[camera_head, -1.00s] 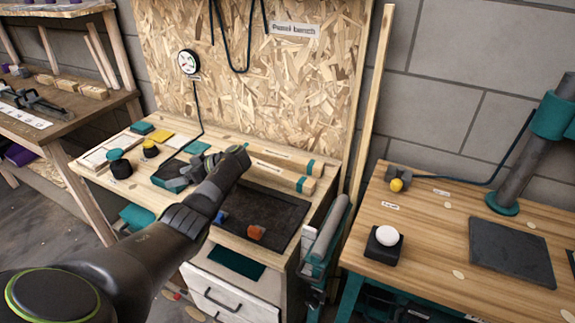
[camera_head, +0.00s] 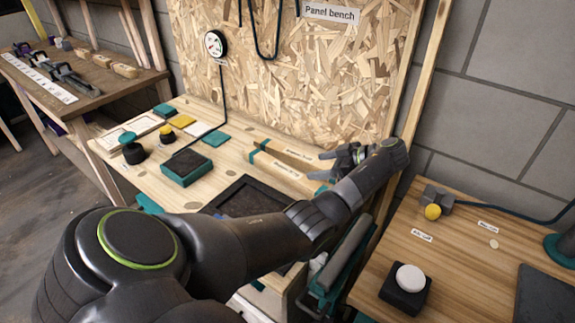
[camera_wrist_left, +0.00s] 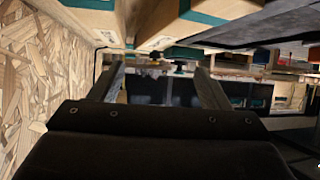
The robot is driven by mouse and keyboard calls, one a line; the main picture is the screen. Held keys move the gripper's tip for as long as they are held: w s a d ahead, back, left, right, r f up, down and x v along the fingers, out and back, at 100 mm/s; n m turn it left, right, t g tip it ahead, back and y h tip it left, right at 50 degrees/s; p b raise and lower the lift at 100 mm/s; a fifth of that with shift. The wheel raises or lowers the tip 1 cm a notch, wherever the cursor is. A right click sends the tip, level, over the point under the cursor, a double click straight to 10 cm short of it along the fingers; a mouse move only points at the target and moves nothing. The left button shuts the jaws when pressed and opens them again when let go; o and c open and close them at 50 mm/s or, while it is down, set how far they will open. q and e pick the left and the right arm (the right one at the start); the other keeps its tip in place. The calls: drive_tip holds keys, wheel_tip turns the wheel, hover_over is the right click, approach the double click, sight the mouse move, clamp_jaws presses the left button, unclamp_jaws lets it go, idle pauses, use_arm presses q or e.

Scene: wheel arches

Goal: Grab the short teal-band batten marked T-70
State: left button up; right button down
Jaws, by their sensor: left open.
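Two pale wooden battens with teal bands lie side by side on the panel bench. The rear batten (camera_head: 298,151) and the front batten (camera_head: 280,167) carry small labels that I cannot read, so I cannot tell for sure which is T-70. My left gripper (camera_head: 342,156) is open near their right ends, with the wrist hiding part of them. In the left wrist view the gripper (camera_wrist_left: 162,84) has its fingers apart with nothing between them. Pale wood with teal bands (camera_wrist_left: 165,18) shows close above the fingers there.
The upright chipboard panel (camera_head: 290,80) stands close behind the battens. A teal-edged block (camera_head: 187,167), a black-and-teal knob (camera_head: 132,148) and a dark tray (camera_head: 245,195) are on the bench. A side table (camera_head: 455,260) with a white button stands at right.

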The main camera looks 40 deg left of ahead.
use_arm(q)
drive_tip(key=b, duration=0.3)
approach(286, 169)
drive_tip(key=shift+s+a+f, duration=0.55)
drive_tip(key=shift+a+f, duration=0.3)
drive_tip(key=shift+a, duration=0.05)
drive_tip(key=shift+x, duration=0.85)
drive_tip(key=x, duration=0.3)
drive_tip(key=shift+a, duration=0.4)
drive_tip(key=shift+a+f, duration=0.15)
drive_tip(key=shift+a, duration=0.05)
drive_tip(key=c, duration=1.3)
use_arm(e)
drive_tip(key=w+f, duration=0.2)
drive_tip(key=f, duration=0.1)
drive_tip(key=shift+w+a+f, duration=0.1)
drive_tip(key=shift+w, duration=0.1)
